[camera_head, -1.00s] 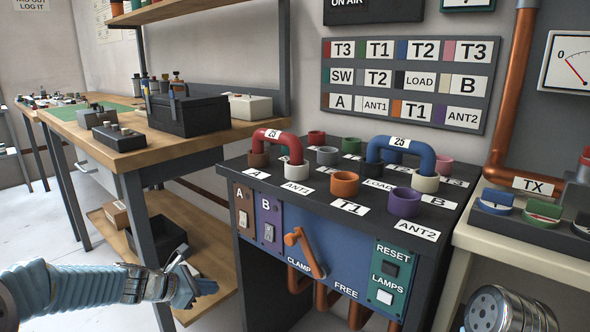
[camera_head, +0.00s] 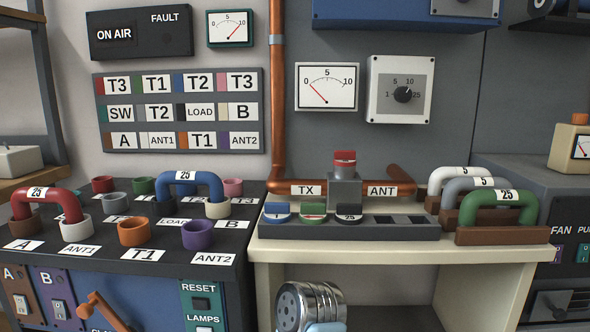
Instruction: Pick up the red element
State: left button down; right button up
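The red element (camera_head: 344,158) sits upright in the top of a grey block (camera_head: 345,190) between the TX and ANT labels, with its red cap showing. Its lower part is hidden in the block. A small light blue piece (camera_head: 325,327) at the bottom edge looks like the tip of my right gripper, well below the red element. Its fingers are too cut off to tell open from shut. My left gripper is out of view.
In front of the block, a dark rack (camera_head: 395,231) holds blue (camera_head: 277,211), green (camera_head: 312,211) and black (camera_head: 348,212) elements. Copper pipe (camera_head: 277,120) flanks the block. U-links stand right (camera_head: 498,207) and left (camera_head: 45,200). A perforated metal cylinder (camera_head: 310,304) is below the bench.

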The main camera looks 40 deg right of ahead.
aim_at(342, 157)
jog(key=z, duration=1.55)
jog(key=i+l, duration=0.1)
jog(key=l, duration=0.3)
jog(key=l+z, duration=0.1)
jog(key=l, duration=0.3)
jog(key=i+l, duration=0.2)
jog(key=l, duration=0.15)
jog(key=l+z, duration=0.15)
jog(key=l, duration=0.25)
jog(key=k+l+z, duration=0.1)
jog(key=i+j+u, duration=0.15)
